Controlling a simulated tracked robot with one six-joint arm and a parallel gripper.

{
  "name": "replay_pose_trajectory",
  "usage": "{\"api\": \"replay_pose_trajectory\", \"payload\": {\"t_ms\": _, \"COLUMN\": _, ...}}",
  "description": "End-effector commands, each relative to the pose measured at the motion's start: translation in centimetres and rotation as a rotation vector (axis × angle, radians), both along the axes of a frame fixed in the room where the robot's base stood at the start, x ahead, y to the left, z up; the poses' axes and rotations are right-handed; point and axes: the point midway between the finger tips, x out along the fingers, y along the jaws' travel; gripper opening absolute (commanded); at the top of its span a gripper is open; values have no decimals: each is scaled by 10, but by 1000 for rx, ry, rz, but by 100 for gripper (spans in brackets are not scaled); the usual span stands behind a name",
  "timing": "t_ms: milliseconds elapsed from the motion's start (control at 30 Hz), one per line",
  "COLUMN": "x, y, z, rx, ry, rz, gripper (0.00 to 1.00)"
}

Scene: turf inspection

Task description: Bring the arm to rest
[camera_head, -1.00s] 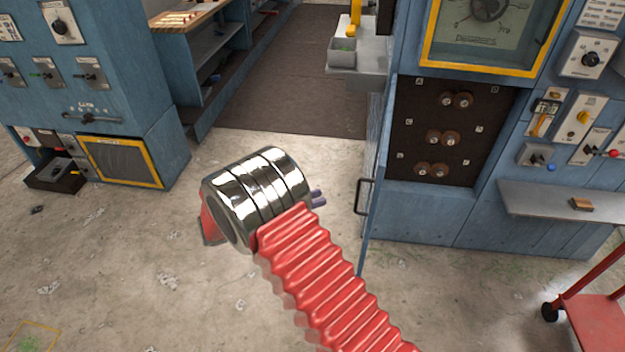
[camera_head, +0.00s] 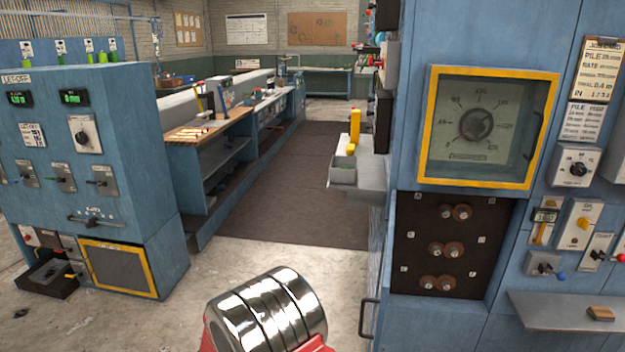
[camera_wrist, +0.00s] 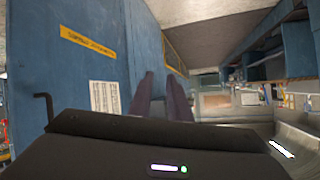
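My arm shows at the bottom of the head view as a shiny chrome joint (camera_head: 268,310) with red parts beneath it. The rest of the arm is cut off by the lower frame edge. My gripper (camera_wrist: 160,76) shows in the wrist view as two dark purple fingers beyond a black housing. The fingers stand a little apart, with nothing between them. In the head view the gripper is out of sight. The arm seems to touch nothing.
A blue cabinet with a yellow-framed dial window (camera_head: 486,128) and a dark panel of round knobs (camera_head: 445,245) stands at the right. A small shelf (camera_head: 565,313) juts out below. A blue control console (camera_head: 95,180) is at the left. A dark floor mat (camera_head: 300,185) runs clear between them.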

Motion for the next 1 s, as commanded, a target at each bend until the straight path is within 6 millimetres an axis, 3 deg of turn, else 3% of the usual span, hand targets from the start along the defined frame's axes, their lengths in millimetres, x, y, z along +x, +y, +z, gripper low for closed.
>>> {"api": "replay_pose_trajectory", "payload": {"t_ms": 267, "x": -5, "y": 47, "z": 17, "rx": 161, "ry": 127, "rz": 282, "gripper": 17}}
{"api": "replay_pose_trajectory", "payload": {"t_ms": 500, "x": -35, "y": 66, "z": 47, "rx": 252, "ry": 263, "rz": 498, "gripper": 17}}
{"api": "replay_pose_trajectory", "payload": {"t_ms": 767, "x": -83, "y": 57, "z": 83, "rx": 286, "ry": 415, "rz": 678, "gripper": 17}}
{"api": "replay_pose_trajectory", "payload": {"t_ms": 1000, "x": -134, "y": 26, "z": 113, "rx": 271, "ry": 549, "rz": 788, "gripper": 17}}
